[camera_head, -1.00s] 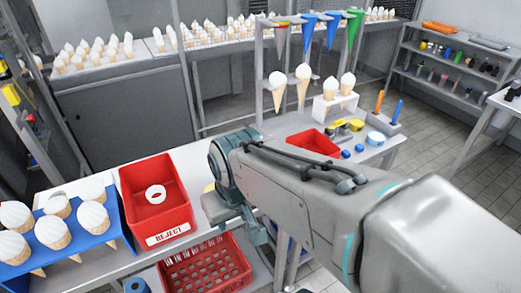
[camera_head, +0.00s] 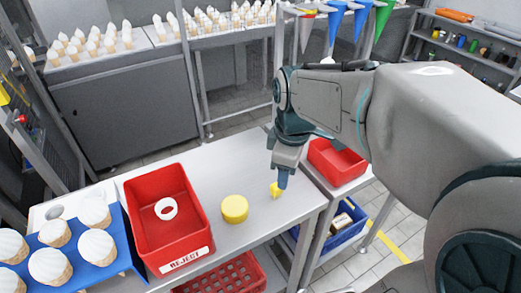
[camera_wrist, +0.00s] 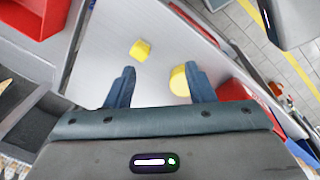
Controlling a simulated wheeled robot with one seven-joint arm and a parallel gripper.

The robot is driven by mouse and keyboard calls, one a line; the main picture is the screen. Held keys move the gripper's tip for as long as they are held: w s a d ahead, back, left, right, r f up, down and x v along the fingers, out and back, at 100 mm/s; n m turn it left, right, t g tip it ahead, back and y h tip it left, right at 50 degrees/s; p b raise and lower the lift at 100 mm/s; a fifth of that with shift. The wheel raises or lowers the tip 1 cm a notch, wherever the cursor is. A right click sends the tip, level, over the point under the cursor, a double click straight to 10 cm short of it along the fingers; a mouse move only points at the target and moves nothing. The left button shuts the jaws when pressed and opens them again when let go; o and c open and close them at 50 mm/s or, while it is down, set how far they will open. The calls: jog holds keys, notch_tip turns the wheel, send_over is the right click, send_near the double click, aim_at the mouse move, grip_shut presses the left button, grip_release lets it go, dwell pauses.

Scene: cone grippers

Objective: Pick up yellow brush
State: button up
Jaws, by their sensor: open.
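My gripper (camera_head: 281,180) points down over the grey table, close to a small yellow piece (camera_head: 275,190) that it partly covers in the head view. No brush shape is clear; I cannot tell whether this piece is the yellow brush. A larger round yellow disc (camera_head: 234,209) lies to its left, beside the red bin. In the wrist view, my gripper (camera_wrist: 159,68) has its two blue fingers apart with nothing held between them.
A red bin marked REJECT (camera_head: 162,238) holds a white ring (camera_head: 166,208). A blue rack (camera_head: 125,250) of cones stands at the left. A red tray (camera_head: 336,165) is right of my gripper. The table (camera_head: 235,160) is bare behind the disc.

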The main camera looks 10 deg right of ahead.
jog(key=w+n+g, duration=0.1)
jog(key=w+n, duration=0.4)
jog(key=n, duration=0.3)
jog(key=n+b, duration=0.1)
jog(key=n, duration=0.1)
send_over(277, 191)
jog(key=w, duration=0.1)
notch_tip(277, 191, down, 9)
jog(key=shift+d+r, duration=0.15)
jog(key=shift+r, duration=0.05)
jog(key=shift+w+f, duration=0.2)
jog(key=shift+f, duration=2.85)
grip_shut()
